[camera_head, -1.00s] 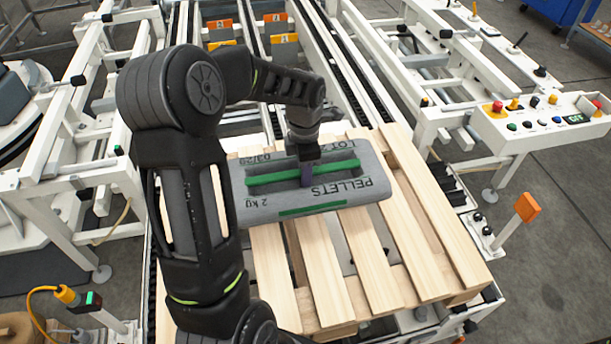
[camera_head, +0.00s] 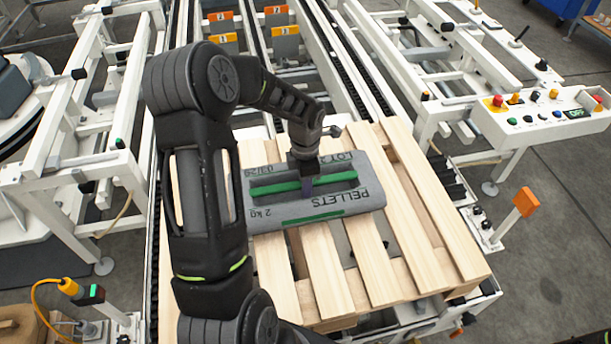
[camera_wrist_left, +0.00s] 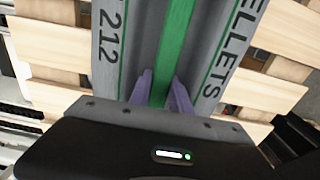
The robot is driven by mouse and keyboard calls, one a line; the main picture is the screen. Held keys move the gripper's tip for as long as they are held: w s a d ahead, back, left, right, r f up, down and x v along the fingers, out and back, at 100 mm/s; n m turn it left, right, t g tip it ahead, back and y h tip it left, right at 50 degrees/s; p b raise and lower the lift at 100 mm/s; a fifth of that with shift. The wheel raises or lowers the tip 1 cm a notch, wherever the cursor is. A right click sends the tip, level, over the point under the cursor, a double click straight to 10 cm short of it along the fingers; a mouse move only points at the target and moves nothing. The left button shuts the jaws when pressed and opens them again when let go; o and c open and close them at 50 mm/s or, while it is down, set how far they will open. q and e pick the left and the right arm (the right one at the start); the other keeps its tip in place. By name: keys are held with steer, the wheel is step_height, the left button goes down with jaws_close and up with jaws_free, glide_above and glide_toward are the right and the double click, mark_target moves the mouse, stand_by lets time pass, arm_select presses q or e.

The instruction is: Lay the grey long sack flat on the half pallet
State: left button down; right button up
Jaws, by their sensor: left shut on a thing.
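The grey long sack (camera_head: 340,200), marked PELLETS and 2 kg with green bands, is over the wooden half pallet (camera_head: 420,235), across its slats. It looks level and lies toward the pallet's far left part. My left gripper (camera_head: 307,186) reaches down onto the middle of the sack and is shut on it. In the left wrist view the two purple fingers (camera_wrist_left: 160,93) pinch the sack's green middle band, and the sack (camera_wrist_left: 125,40) runs away between them. Whether the sack's underside touches the slats is hidden. My right gripper is not in view.
The pallet stands on a conveyor with dark chain rails (camera_head: 335,60). The pallet's near slats are bare.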

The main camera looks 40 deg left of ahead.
arm_select(q)
steer(key=shift+w, duration=0.15)
steer(key=shift+f, duration=0.15)
steer(key=c, duration=1.2)
jaws_free()
steer(key=shift+f, duration=0.1)
step_height(320, 180, up, 12)
steer(key=b, duration=0.1)
